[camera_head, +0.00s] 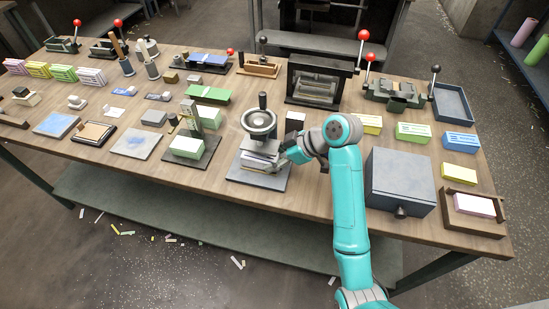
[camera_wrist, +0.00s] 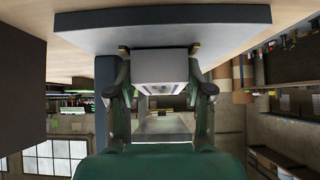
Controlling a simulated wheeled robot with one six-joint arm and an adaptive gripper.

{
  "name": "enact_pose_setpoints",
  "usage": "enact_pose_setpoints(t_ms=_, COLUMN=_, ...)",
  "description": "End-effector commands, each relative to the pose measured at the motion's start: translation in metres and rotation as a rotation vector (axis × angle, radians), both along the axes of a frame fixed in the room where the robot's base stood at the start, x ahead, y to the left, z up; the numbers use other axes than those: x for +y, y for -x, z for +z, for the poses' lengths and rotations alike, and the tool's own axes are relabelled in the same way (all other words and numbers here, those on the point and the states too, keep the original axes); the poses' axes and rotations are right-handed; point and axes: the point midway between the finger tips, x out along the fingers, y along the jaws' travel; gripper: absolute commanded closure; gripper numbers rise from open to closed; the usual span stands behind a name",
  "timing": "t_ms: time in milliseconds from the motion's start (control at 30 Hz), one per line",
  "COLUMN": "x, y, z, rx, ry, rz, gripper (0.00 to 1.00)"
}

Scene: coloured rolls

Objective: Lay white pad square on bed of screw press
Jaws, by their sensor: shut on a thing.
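The screw press (camera_head: 259,124) stands at the middle of the bench, with a handwheel on top and a grey base plate (camera_head: 245,178). My gripper (camera_head: 279,161) reaches in from the right at the height of the press bed. In the wrist view my gripper (camera_wrist: 165,88) is shut on a pale block, the white pad (camera_wrist: 165,62), with a finger on each side. A dark slab edge (camera_wrist: 160,32) lies beyond the pad there, close to it. In the head view the pad is partly hidden by the press and my gripper, so I cannot tell whether it touches the bed.
A grey box with a knob (camera_head: 400,182) stands right of my arm. A green block on a stand (camera_head: 188,148) is left of the press. A small dark block (camera_head: 295,121) is just behind my gripper. Clear wood lies in front of the press.

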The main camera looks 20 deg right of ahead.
Motion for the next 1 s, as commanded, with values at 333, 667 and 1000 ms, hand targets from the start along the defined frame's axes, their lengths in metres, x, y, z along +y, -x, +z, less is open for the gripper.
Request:
enact_pose_setpoints(t_ms=333, x=0.000, y=0.001, z=-0.011, rx=0.005, ry=0.000, rz=0.000, gripper=0.93)
enact_pose_setpoints(t_ms=667, x=-0.001, y=0.003, z=-0.017, rx=0.017, ry=0.002, rz=-0.001, gripper=0.38)
enact_pose_setpoints(t_ms=1000, x=-0.002, y=0.003, z=-0.011, rx=0.019, ry=0.003, rz=-0.005, gripper=0.38)
